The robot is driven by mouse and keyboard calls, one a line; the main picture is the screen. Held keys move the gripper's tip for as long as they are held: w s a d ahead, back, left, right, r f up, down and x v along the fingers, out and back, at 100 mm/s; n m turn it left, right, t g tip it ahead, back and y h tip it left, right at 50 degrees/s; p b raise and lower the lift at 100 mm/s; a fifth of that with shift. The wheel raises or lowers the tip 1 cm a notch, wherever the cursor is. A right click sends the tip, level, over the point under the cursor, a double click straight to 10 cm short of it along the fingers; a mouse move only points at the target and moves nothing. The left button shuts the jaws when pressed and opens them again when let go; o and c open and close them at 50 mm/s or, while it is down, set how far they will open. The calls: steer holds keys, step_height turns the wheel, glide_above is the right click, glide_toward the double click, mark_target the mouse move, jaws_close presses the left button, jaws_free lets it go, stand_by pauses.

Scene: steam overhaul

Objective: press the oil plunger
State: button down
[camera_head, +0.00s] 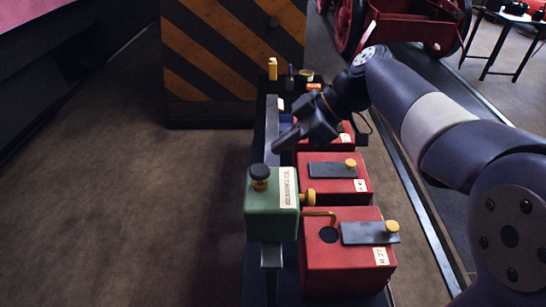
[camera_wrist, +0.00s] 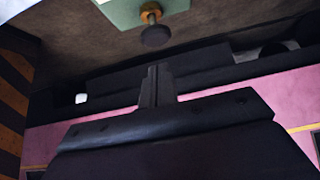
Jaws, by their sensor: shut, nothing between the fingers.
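The oil plunger (camera_head: 260,175) is a black knob on a brass collar, standing upright on top of the green oil box (camera_head: 270,222). In the wrist view the plunger (camera_wrist: 154,33) shows at the top, with part of the pale green box (camera_wrist: 128,10) behind it. My gripper (camera_head: 276,146) is shut and empty. In the head view its tips appear just beyond the plunger and slightly to its right. The gripper tips (camera_wrist: 157,68) in the wrist view are apart from the knob, with a visible gap.
Red boxes with dark lids (camera_head: 335,185) and yellow knobs stand right of the green box. A brass spout (camera_head: 320,213) reaches over the nearest red box (camera_head: 345,270). A striped barrier (camera_head: 225,60) stands behind. The floor at left is clear.

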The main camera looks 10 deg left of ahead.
steer(key=v, duration=0.5)
steer(key=shift+d+r, duration=0.2)
steer(key=shift+r, duration=0.15)
stand_by(1.0)
step_height(320, 180, up, 2)
steer(key=shift+r+b, duration=0.25)
steer(key=shift+b, duration=0.45)
steer(key=p, duration=0.1)
glide_above(254, 170)
steer(key=d, duration=0.3)
steer(key=f, duration=0.7)
steer(key=shift+w+a+f, duration=0.1)
steer(key=shift+w+a, duration=0.1)
steer(key=shift+w, duration=0.1)
step_height(254, 170, down, 3)
steer(key=shift+d+r+p, duration=0.15)
steer(key=shift+r+p, duration=0.05)
steer(key=shift+p, duration=0.15)
steer(key=shift+w+f, duration=0.1)
steer(key=shift+f, duration=0.55)
